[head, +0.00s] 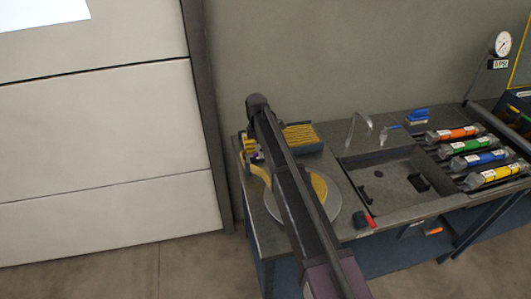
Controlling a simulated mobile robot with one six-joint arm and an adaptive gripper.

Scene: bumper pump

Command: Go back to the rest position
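My arm reaches up from the bottom of the head view across the left part of the workbench (352,166). Its far end is a dark joint near the back left corner of the bench. I cannot make out the fingers of my gripper, as the arm links cover that area. I cannot tell whether it holds anything. Small yellow and blue-grey parts show just below the dark joint, too small to identify.
A round grey plate (331,203) with a yellow centre lies partly under my arm. Right of it are a sink (395,181), a faucet (350,130), a red-and-black item (365,220) and several coloured cylinders. A pressure gauge (502,43) stands at back right. Floor at left is clear.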

